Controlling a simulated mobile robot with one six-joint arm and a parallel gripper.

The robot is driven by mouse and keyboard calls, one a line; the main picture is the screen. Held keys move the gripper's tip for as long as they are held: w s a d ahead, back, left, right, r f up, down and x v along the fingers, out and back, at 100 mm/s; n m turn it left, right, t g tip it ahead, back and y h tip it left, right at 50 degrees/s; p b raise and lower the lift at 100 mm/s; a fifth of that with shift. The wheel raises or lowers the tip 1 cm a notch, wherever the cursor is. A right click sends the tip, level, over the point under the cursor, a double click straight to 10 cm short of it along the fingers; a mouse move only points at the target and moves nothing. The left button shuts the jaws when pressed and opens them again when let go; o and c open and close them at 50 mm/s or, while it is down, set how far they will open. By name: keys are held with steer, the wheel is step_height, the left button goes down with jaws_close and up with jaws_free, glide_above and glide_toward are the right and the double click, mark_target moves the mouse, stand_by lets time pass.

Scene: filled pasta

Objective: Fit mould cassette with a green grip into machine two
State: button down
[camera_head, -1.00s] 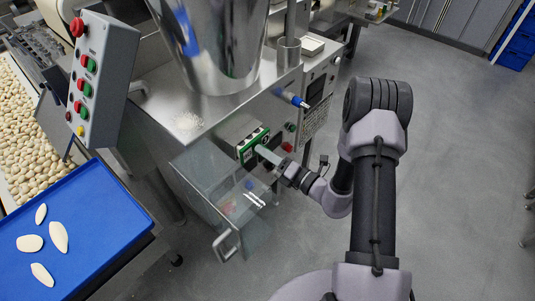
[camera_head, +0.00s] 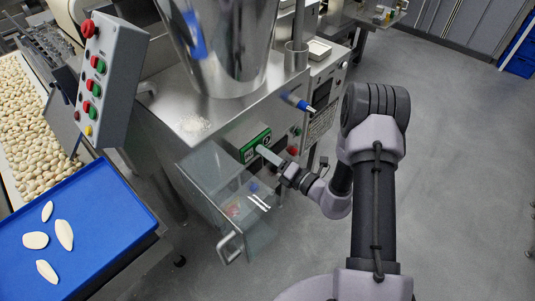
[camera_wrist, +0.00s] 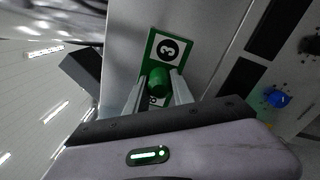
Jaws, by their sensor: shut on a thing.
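The mould cassette shows as a green-edged front plate (camera_head: 254,148) at the front face of the steel machine (camera_head: 225,108), below its hopper. In the wrist view the plate (camera_wrist: 173,47) is green with a white label and a round number mark that looks like a 3. Its green grip (camera_wrist: 158,80) stands out between my fingers. My gripper (camera_head: 268,154) is shut on this grip; the fingers also show in the wrist view (camera_wrist: 158,92). The plate appears close against the machine face. The cassette's body behind it is hidden, so its depth cannot be told.
A clear guard with a handle (camera_head: 229,246) hangs just below and left of the cassette. A blue-tipped lever (camera_head: 298,102) juts out above right. A control box (camera_head: 110,75) and blue tray (camera_head: 75,235) are at left. Floor at right is clear.

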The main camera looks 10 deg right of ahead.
stand_by(0.5)
steer(key=c, duration=1)
jaws_free()
steer(key=shift+w, duration=0.1)
steer(key=shift+o, duration=1.2)
steer(key=v, duration=0.7)
